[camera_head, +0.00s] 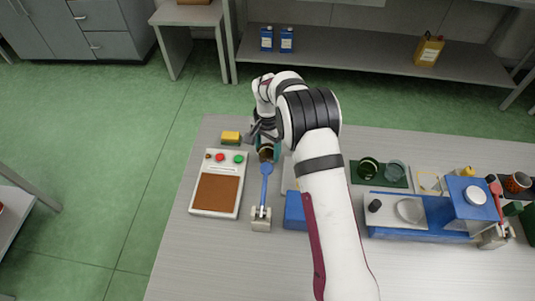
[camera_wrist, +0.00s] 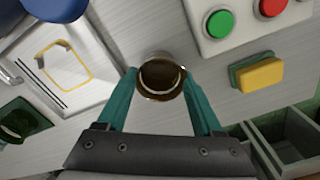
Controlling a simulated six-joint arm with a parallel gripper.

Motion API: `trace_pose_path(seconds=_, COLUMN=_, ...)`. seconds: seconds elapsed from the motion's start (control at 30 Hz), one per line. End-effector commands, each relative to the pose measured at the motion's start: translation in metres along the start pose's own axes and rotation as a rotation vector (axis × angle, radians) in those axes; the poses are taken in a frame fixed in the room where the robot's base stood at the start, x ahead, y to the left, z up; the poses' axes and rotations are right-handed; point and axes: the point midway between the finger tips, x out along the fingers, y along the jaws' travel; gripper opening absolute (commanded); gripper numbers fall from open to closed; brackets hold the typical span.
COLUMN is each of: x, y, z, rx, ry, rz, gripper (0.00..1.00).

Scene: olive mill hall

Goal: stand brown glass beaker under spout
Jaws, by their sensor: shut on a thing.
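My gripper (camera_head: 262,138) is shut on the brown glass beaker (camera_wrist: 161,76), with one teal finger on each side. The beaker is upright with its open mouth showing. It also shows in the head view (camera_head: 267,153), partly behind the fingers. I cannot tell whether its base touches the table. In the wrist view, a white plate with a yellow outline (camera_wrist: 64,60) lies left of the beaker, and the outline is empty. A blue part (camera_wrist: 56,8) shows above that plate. In the head view my arm hides most of this station. I cannot make out the spout.
A control panel (camera_head: 217,186) with red and green buttons and a yellow sponge (camera_head: 231,136) are left of the beaker. A blue lever (camera_head: 266,180) stands near it. A green mat (camera_head: 358,181) with glasses and a second blue station (camera_head: 420,236) are to the right.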

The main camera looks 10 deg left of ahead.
Motion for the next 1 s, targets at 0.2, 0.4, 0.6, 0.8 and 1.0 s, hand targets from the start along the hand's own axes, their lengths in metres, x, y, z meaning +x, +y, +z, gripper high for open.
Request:
trace_pose_path(seconds=0.2, x=-0.001, y=0.0, z=0.0, rx=0.0, ry=0.0, rz=0.0, gripper=0.32)
trace_pose_path(seconds=0.4, x=-0.026, y=-0.001, z=0.0, rx=0.0, ry=0.002, rz=-0.003, gripper=0.32)
trace_pose_path(seconds=0.6, x=-0.054, y=0.0, z=0.0, rx=-0.001, ry=0.002, rz=-0.001, gripper=0.32)
trace_pose_path(seconds=0.8, x=-0.066, y=0.0, z=0.0, rx=0.001, ry=0.0, rz=0.0, gripper=0.32)
trace_pose_path(seconds=1.0, x=-0.066, y=0.0, z=0.0, rx=-0.001, ry=0.0, rz=0.0, gripper=0.32)
